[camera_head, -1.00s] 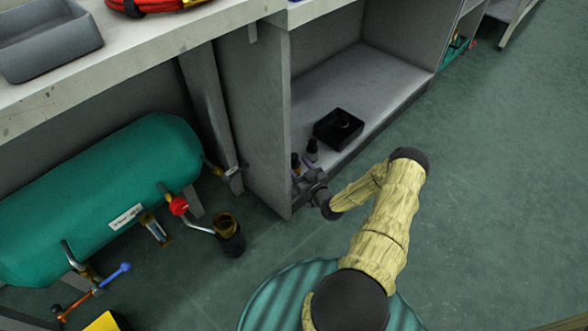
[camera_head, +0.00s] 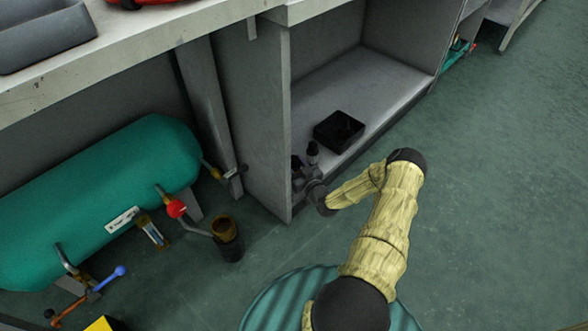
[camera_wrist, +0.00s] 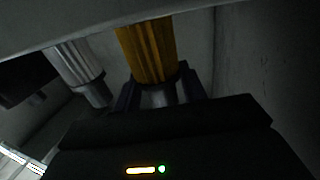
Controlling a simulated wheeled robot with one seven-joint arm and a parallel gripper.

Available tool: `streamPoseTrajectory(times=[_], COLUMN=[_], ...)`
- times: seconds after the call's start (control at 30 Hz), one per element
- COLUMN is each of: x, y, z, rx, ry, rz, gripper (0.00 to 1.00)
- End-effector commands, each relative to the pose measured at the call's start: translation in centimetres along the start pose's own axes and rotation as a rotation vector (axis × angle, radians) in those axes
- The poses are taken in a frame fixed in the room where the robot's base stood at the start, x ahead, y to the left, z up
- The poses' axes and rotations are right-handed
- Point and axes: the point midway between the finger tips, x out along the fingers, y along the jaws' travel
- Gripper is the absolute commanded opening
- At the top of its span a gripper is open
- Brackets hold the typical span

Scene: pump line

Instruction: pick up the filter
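In the wrist view an amber, ribbed cylinder (camera_wrist: 148,50) with a dark end stands straight ahead of my gripper (camera_wrist: 160,92). It looks like a filter. The two bluish fingers stand apart, one on each side of its lower end, and I see no firm grip. A similar pale grey ribbed cylinder (camera_wrist: 75,64) stands to its left. In the head view my gripper (camera_head: 302,180) reaches into the front left corner of the open cabinet. A small dark-topped piece (camera_head: 313,153) shows just behind it. My wrist hides most of what is at the fingers.
A black tray (camera_head: 339,131) lies on the cabinet floor (camera_head: 375,88), to the right of my gripper. The cabinet's left side panel (camera_head: 252,130) stands close beside my gripper. A teal tank (camera_head: 110,200) with valves and a dark cup (camera_head: 228,243) are farther left.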

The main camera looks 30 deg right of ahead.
Motion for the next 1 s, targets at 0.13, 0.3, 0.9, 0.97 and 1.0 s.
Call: streamPoseTrajectory(times=[0.13, 0.3, 0.9, 0.97, 1.0], x=[0.0, 0.0, 0.1, 0.1, 0.1], y=[0.0, 0.0, 0.3, 0.4, 0.4], z=[0.0, -0.2, -8.8, -9.8, -10.4], rx=[0.000, 0.000, 0.000, -0.001, -0.002], ry=[0.001, 0.000, 0.001, 0.002, 0.002], rz=[0.000, 0.000, -0.001, -0.001, -0.002], gripper=[0.17, 0.17, 0.17, 0.17, 0.17])
